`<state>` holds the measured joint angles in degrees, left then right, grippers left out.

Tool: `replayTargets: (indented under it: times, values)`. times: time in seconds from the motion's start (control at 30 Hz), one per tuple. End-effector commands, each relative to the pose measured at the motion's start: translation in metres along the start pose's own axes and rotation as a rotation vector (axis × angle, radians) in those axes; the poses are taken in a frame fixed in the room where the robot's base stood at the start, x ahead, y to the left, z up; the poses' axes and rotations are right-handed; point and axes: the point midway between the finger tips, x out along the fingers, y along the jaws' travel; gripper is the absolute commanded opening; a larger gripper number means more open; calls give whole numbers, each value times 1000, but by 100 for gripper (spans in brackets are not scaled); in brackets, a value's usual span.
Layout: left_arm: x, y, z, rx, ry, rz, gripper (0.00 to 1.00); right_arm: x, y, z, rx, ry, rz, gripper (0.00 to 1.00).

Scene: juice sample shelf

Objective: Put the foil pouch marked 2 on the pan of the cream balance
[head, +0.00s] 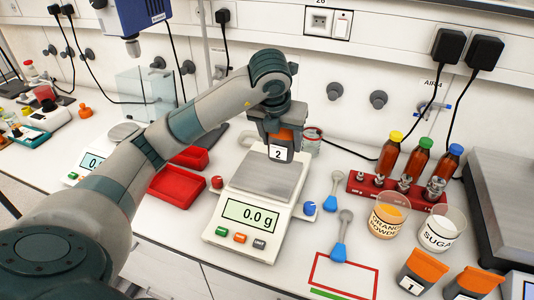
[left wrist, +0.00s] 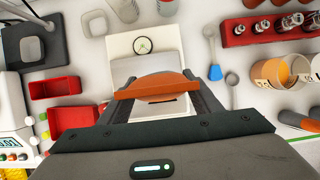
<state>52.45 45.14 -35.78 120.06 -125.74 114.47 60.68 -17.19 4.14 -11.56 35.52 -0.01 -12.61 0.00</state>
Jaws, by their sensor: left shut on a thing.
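The foil pouch marked 2 (head: 278,153), grey with an orange top, hangs upright in my left gripper (head: 281,133) in the head view. It is over the rear part of the metal pan (head: 262,182) of the cream balance (head: 222,234). The balance display reads 0.0 g, and the pouch seems to be just above the pan; any gap is hard to see. In the left wrist view the pouch's orange top (left wrist: 155,84) lies between the two fingers, with the pan (left wrist: 125,68) beyond it. My right gripper is not in view.
Red trays (head: 176,188) and another balance (head: 92,162) stand to the left. Blue spoons (head: 338,252), a red rack of bottles (head: 388,185) and powder cups (head: 438,232) stand to the right. A pouch marked 1 (head: 418,272) and another orange-topped pouch (head: 478,280) stand at front right.

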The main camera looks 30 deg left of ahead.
Motion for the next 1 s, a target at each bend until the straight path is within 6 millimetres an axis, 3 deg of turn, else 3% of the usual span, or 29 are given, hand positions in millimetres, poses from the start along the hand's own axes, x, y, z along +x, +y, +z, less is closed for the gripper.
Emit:
replayTargets:
  times: [0.13, 0.3, 0.77, 1.0]
  values:
    - [8, 22, -5, -3, 2, 5, 28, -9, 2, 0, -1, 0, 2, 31]
    - [17, 36, -9, -2, -1, 2, 28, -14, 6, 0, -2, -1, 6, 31]
    - [21, 39, -10, -1, -1, 1, 28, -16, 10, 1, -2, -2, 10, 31]
    - [38, 39, -19, 0, 3, 1, 28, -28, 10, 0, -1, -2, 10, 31]
